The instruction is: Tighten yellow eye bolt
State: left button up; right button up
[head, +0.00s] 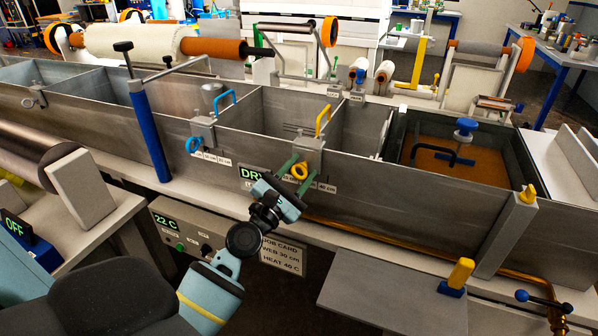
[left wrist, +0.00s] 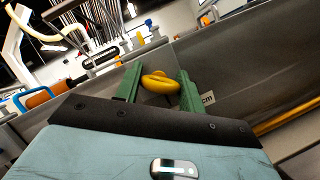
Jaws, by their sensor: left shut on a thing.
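The yellow eye bolt (head: 299,171) is a small yellow ring on the front of a grey clamp block (head: 309,152) at the rim of the metal bath. My left gripper (head: 297,170) reaches up to it from below, its green fingers on either side of the ring. In the left wrist view the yellow eye bolt (left wrist: 160,84) sits between the green fingertips (left wrist: 158,85), and the gripper is shut on it. A yellow handle (head: 323,120) stands on top of the same block. My right gripper is not in view.
A blue ring bolt (head: 194,145) and blue handle (head: 225,101) sit on a similar block to the left. A blue post (head: 149,135) stands before the bath's front wall (head: 400,185). A grey shelf (head: 390,292) juts out at lower right.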

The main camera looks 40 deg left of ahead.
pick_arm(q)
jog(key=m, duration=0.1)
jog(key=m+h+p, duration=0.1)
jog(key=m, duration=0.1)
jog(key=shift+r+m+g+p, duration=0.25)
jog(key=shift+m+g+p, duration=0.05)
jog(key=shift+m+g, duration=0.1)
jog(key=m+h+p, duration=0.1)
jog(key=m, duration=0.1)
jog(key=m+g+p, duration=0.1)
jog(key=m+p, duration=0.1)
jog(key=shift+r+m+h, duration=0.1)
jog(key=shift+m+h, duration=0.2)
jog(key=shift+h, duration=0.1)
jog(key=shift+f+m+g+p, duration=0.25)
jog(key=shift+m+g+p, duration=0.6)
jog(key=shift+m, duration=0.45)
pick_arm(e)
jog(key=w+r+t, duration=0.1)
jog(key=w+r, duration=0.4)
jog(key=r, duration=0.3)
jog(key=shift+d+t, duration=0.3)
pick_arm(q)
jog(key=shift+f, duration=0.1)
jog(key=o, duration=1)
